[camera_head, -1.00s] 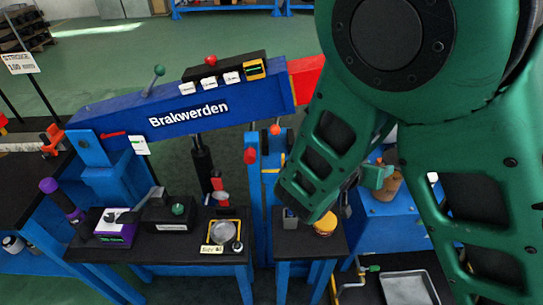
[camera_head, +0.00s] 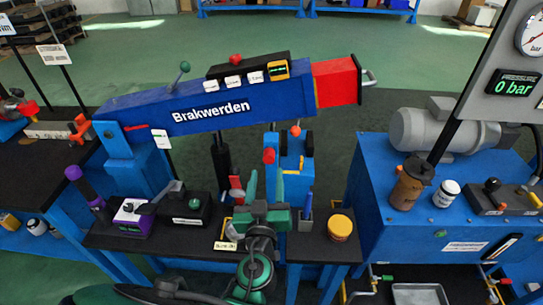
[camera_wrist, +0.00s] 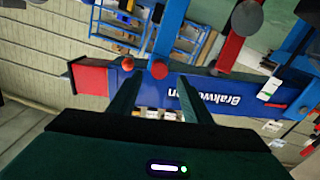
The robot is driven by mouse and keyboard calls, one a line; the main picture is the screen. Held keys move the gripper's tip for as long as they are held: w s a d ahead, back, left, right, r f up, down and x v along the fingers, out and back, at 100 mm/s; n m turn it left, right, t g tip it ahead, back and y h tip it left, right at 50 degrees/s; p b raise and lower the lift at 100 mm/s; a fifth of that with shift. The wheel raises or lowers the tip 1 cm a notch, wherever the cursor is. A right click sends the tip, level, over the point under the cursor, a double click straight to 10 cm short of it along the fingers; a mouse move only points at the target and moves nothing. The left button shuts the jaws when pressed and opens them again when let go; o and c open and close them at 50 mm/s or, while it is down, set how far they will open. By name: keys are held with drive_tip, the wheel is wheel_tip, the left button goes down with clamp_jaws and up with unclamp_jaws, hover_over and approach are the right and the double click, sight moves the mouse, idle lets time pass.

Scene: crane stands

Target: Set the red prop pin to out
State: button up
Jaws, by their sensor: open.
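A red knob (camera_head: 269,156), which looks like the red prop pin, sits on a blue upright below the blue "Brakwerden" crane arm (camera_head: 212,110). An orange-red ball knob (camera_head: 295,131) is just right of and above it. My gripper (camera_head: 267,184) is open and empty, fingers pointing toward the upright, just below the red knob in the picture. In the wrist view, upside down, the red knob (camera_wrist: 158,69) shows between the open fingertips (camera_wrist: 157,80), seemingly beyond them. The orange-red knob (camera_wrist: 127,65) is beside one fingertip. The pin's depth in its hole is hidden.
A black-topped bench (camera_head: 160,241) holds a purple-fronted box (camera_head: 133,221), a black box (camera_head: 186,207) and a yellow-lidded jar (camera_head: 340,228). A blue cabinet (camera_head: 447,222) with a motor (camera_head: 430,128) and bottles stands right.

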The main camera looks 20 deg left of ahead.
sight(269, 161)
drive_tip(key=x, duration=0.8)
drive_tip(key=shift+w, duration=0.4)
